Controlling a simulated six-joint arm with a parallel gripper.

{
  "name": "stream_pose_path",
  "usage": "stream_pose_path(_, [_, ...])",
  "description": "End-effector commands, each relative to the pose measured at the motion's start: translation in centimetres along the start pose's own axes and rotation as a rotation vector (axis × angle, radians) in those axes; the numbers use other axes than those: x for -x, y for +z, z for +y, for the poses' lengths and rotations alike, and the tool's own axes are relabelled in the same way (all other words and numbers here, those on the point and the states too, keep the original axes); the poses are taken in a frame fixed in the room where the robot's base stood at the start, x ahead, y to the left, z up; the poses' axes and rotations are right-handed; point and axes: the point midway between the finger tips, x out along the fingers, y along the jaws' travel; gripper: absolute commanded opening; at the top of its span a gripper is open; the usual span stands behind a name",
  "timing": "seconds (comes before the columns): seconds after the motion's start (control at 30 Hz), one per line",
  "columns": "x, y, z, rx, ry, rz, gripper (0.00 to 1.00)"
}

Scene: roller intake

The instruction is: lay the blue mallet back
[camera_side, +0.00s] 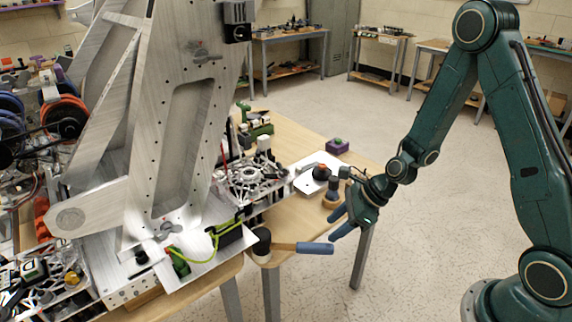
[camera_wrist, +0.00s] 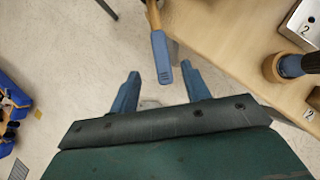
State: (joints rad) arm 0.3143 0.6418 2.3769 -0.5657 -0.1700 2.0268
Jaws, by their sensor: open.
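The blue mallet has a dark head (camera_side: 262,241) at the table's front edge, a wooden shaft and a blue grip (camera_side: 315,248). The grip sticks out past the edge over the floor. In the wrist view the blue grip (camera_wrist: 161,58) points towards me, its end lying between my fingertips in the picture; the head is out of frame. My gripper (camera_side: 336,226) is open and empty. In the side view its blue fingers are just above and right of the grip's end, apparently apart from it. The open fingers also show in the wrist view (camera_wrist: 160,76).
A wooden ring holding a dark blue-handled tool (camera_side: 331,193) stands near the table's right edge. Beside it is a white plate (camera_side: 305,184), marked 2 in the wrist view. A large metal frame (camera_side: 185,120) rises at left. Open floor (camera_side: 430,230) lies right of the table.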

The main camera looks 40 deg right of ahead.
Motion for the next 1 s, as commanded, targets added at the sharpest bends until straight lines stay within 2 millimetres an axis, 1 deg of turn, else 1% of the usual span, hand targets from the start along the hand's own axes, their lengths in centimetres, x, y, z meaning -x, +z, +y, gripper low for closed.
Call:
stream_pose_path(0.03, [0.7,0.0,-0.1,-0.001,-0.004,-0.001,0.47])
stream_pose_path(0.1, [1.4,0.1,-0.1,-0.001,-0.003,-0.001,0.47])
stream_pose_path(0.33, [2.9,0.0,0.0,0.000,-0.001,0.000,0.47])
stream_pose_path(0.5, [3.3,0.0,0.0,0.000,-0.001,0.000,0.47])
stream_pose_path(1.0, [3.2,0.0,0.0,0.001,0.000,0.000,0.47])
